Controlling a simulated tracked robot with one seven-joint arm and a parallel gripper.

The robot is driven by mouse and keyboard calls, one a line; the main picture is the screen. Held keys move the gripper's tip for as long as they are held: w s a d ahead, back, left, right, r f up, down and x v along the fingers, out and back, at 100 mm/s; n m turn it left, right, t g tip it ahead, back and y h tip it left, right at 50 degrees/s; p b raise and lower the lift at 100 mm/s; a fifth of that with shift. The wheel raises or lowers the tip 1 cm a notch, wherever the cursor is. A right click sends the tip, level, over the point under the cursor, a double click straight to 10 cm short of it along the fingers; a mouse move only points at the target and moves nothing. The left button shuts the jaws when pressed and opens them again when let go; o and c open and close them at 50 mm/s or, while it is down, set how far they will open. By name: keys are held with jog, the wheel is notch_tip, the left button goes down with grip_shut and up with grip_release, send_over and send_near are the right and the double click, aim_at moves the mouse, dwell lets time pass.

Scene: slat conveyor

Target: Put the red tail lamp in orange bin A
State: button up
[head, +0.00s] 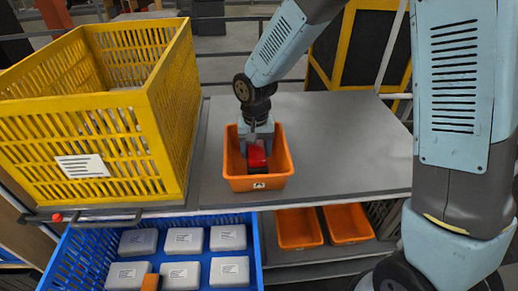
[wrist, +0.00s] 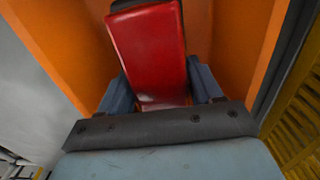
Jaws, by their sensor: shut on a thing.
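The red tail lamp (head: 257,158) is inside orange bin A (head: 258,183), which stands on the grey table and bears a label with an A on its front. My gripper (head: 257,150) reaches down into the bin from above and is shut on the lamp. In the wrist view the red lamp (wrist: 150,50) sits between the two fingers of my gripper (wrist: 160,85), with the orange walls of the bin (wrist: 50,45) around it. I cannot tell whether the lamp touches the bin floor.
A large yellow crate (head: 165,110) stands left of the bin. A blue crate (head: 255,245) with several grey boxes (head: 183,240) is below in front. Two more orange bins (head: 298,228) sit on a lower shelf. The grey table (head: 350,150) is clear right of bin A.

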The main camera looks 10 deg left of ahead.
jog(key=shift+f, duration=0.6)
jog(key=o, duration=1.2)
jog(key=shift+r, duration=0.1)
notch_tip(320, 180, up, 13)
jog(key=shift+r, duration=0.1)
jog(key=shift+d, duration=0.1)
